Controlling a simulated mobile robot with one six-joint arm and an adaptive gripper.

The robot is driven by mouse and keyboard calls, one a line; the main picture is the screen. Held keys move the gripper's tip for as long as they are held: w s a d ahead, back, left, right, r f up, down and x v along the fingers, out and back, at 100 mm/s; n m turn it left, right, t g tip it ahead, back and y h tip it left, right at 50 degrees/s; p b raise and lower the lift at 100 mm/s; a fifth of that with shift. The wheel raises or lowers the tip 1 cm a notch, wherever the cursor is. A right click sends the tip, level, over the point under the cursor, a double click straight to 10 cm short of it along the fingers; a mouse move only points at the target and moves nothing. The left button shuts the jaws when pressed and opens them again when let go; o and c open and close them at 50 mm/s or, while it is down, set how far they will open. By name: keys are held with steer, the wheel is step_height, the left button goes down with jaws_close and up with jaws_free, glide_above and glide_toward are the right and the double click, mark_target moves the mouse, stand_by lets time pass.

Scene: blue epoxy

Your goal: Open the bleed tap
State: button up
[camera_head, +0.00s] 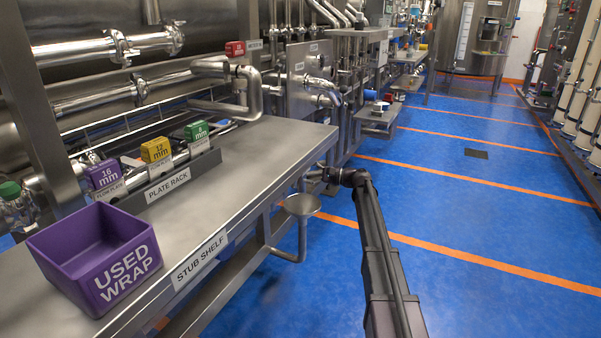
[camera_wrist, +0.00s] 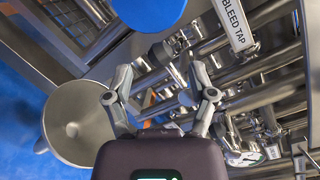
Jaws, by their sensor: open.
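The BLEED TAP label (camera_wrist: 236,25) is a white plate at the upper right of the wrist view. My gripper (camera_wrist: 162,75) is open there, with its two fingers apart. A short dark-ended metal piece (camera_wrist: 160,54) shows between and beyond the fingertips; I cannot tell if it is the tap's handle. No contact with the fingers is clear. A smooth blue rounded thing (camera_wrist: 150,8) is cut off by the top edge. In the head view my gripper is at the far end of my arm, by the shelf's right end, too small and hidden to make out.
A metal funnel (camera_head: 300,204) hangs beside the stub shelf (camera_head: 240,165); it also shows left of my gripper in the wrist view (camera_wrist: 80,128). Pipes crowd the wrist view's right side. A purple USED WRAP bin (camera_head: 60,258) stands on the shelf.

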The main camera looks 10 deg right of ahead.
mark_target(298, 171)
steer(key=shift+x, duration=1.8)
jaws_close()
steer(key=shift+d, duration=0.15)
steer(key=shift+a, duration=0.4)
steer(key=shift+r, duration=0.1)
